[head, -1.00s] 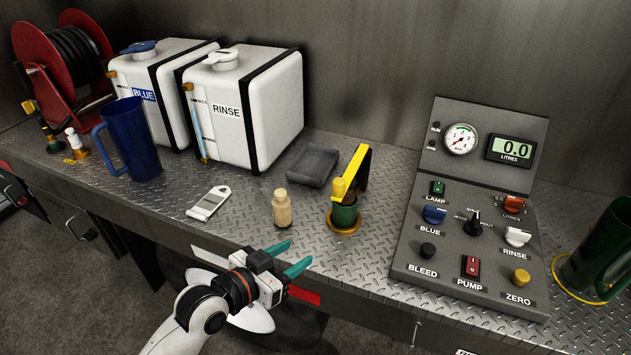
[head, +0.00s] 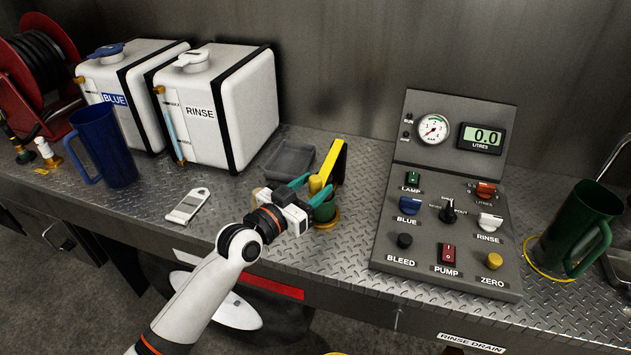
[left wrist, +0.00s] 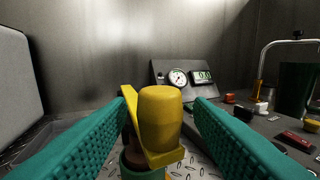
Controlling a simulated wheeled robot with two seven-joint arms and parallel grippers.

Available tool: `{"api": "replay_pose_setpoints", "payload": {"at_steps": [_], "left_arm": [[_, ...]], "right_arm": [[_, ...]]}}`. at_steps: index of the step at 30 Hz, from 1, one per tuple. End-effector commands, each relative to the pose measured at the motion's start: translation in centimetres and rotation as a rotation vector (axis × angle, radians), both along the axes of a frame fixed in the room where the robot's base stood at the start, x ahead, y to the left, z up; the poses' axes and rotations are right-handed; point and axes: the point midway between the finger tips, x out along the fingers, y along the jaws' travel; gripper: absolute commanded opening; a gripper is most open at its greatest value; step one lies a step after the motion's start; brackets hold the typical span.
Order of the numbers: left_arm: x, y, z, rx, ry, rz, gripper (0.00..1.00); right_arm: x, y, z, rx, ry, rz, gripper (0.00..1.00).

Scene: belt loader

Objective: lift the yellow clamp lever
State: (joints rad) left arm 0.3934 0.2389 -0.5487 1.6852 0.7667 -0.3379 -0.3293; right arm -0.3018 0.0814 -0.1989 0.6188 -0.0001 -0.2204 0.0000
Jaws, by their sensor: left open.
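The yellow clamp lever (head: 328,166) stands raised and slanted on a green round fitting with a yellow ring at its base (head: 327,222). In the left wrist view the lever's rounded yellow knob (left wrist: 160,118) fills the middle, between my teal fingers. My left gripper (head: 310,188) is open and its fingertips are at the lever's knob, one on each side. In the left wrist view a gap shows on the right of the knob; I cannot tell if the left finger touches. The green fitting is partly hidden behind my gripper. My right gripper is not in view.
A grey control panel (head: 445,235) stands right of the lever, with a green jug (head: 580,225) beyond it. A shallow grey tray (head: 289,160) lies behind my gripper. White tanks (head: 240,110), a blue jug (head: 105,145) and a white tag (head: 187,206) are to the left.

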Motion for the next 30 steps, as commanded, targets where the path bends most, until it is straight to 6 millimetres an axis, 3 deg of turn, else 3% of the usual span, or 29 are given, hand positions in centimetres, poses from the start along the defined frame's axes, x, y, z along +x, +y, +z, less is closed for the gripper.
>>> {"api": "replay_pose_setpoints", "payload": {"at_steps": [13,22,30], "left_arm": [[0.96,-0.87,-0.02,0.000,0.000,0.000,0.47],[0.95,-0.83,-0.03,0.001,0.001,0.000,0.00],[1.09,-0.84,0.39,0.003,0.009,0.000,0.00]], "right_arm": [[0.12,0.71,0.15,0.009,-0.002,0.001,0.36],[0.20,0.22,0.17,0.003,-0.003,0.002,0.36],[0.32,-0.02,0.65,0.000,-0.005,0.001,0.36]]}}
